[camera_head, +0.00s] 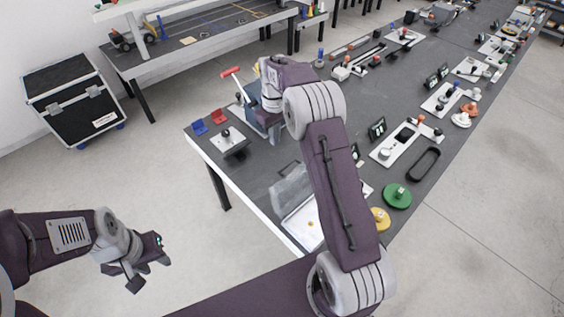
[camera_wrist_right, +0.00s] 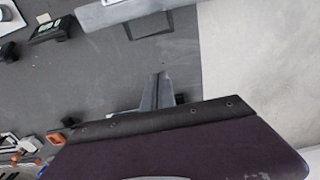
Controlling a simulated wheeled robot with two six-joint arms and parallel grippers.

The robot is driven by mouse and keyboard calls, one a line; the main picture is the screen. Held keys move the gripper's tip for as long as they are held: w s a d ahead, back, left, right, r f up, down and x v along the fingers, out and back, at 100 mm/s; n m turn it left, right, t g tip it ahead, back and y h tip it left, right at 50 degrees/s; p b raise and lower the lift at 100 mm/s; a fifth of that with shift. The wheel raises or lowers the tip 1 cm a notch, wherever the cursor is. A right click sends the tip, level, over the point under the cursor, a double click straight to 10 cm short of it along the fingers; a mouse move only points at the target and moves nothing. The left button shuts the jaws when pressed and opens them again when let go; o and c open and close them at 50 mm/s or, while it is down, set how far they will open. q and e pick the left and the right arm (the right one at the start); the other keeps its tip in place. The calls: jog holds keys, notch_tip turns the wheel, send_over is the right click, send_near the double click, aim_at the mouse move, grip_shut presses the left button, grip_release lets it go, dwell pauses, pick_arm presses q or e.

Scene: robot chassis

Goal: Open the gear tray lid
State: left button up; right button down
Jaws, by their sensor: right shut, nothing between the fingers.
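The gear tray (camera_head: 293,229) is a white shallow box at the table's near edge, partly behind my right arm, with a small yellow piece inside. A grey panel that looks like its lid (camera_head: 289,186) stands tilted up at the tray's far side. In the right wrist view a grey bar (camera_wrist_right: 112,14) at the top edge may be part of the lid. My right gripper shows in the wrist view (camera_wrist_right: 157,88), shut and empty above the dark table, apart from the lid. In the head view it is largely hidden by its wrist. My left gripper (camera_head: 150,272) is open and empty, off the table.
A fixture with a red handle (camera_head: 231,72) stands near the right wrist. Green (camera_head: 397,195) and yellow (camera_head: 380,218) discs lie right of the arm. A black outlined slot (camera_wrist_right: 150,25) is in the tabletop. Floor is clear around the left gripper.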

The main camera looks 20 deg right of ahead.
notch_tip(320, 180, down, 10)
jog(key=p, duration=0.1)
jog(key=s, duration=0.1)
jog(key=s+r+p, duration=0.1)
jog(key=s+d, duration=0.1)
jog(key=shift+s+r, duration=0.3)
jog(key=shift+s, duration=0.1)
jog(key=shift+w, duration=0.1)
